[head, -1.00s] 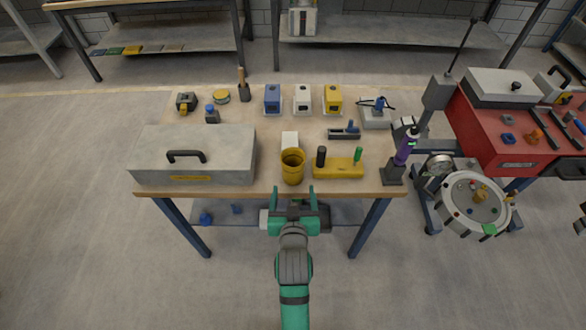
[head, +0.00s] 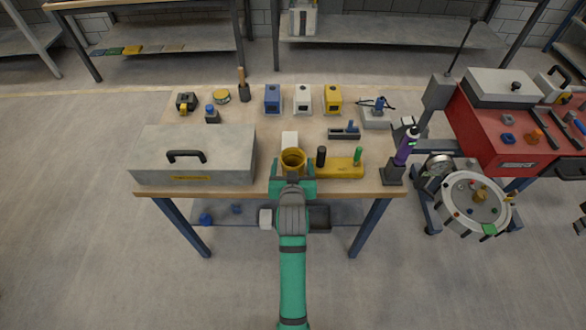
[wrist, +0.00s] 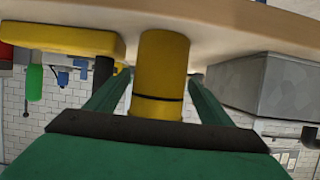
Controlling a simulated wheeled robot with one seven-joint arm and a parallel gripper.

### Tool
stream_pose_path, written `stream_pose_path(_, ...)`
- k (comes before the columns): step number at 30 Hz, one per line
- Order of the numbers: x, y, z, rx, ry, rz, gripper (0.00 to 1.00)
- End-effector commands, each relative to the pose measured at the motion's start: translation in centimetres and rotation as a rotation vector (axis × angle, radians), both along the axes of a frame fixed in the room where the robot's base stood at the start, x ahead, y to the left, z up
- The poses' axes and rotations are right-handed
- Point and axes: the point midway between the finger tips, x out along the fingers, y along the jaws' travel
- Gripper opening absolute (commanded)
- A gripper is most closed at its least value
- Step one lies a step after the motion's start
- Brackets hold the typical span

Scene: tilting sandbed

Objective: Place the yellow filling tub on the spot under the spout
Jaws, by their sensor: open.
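The yellow filling tub (head: 293,158) stands upright near the front edge of the table, open at the top. In the wrist view, which is upside down, the tub (wrist: 163,70) sits between my two fingers. My gripper (head: 293,178) is open around the tub, at the table's front edge; a gap shows beside the tub on each side. My gripper hides the tub's lower part in the head view. I cannot make out for sure which thing is the spout or where the spot under it is.
A yellow block with black and green handles (head: 345,169) is close on the tub's right. A grey toolbox (head: 220,160) stands to the left. Blue, white and yellow boxes (head: 333,98) line the back. The table's middle left of the white block is clear.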

Motion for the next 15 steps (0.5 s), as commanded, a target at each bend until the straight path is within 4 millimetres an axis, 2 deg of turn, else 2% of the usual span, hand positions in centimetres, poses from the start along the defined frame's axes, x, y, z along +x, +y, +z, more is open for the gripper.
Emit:
stream_pose_path(3, 1.7, -0.2, -0.7, 0.000, 0.000, 0.001, 0.74)
stream_pose_path(7, 3.0, -0.2, -1.3, 0.000, 0.000, 0.001, 0.74)
stream_pose_path(15, 3.5, -0.2, -1.5, 0.000, 0.000, 0.000, 0.74)
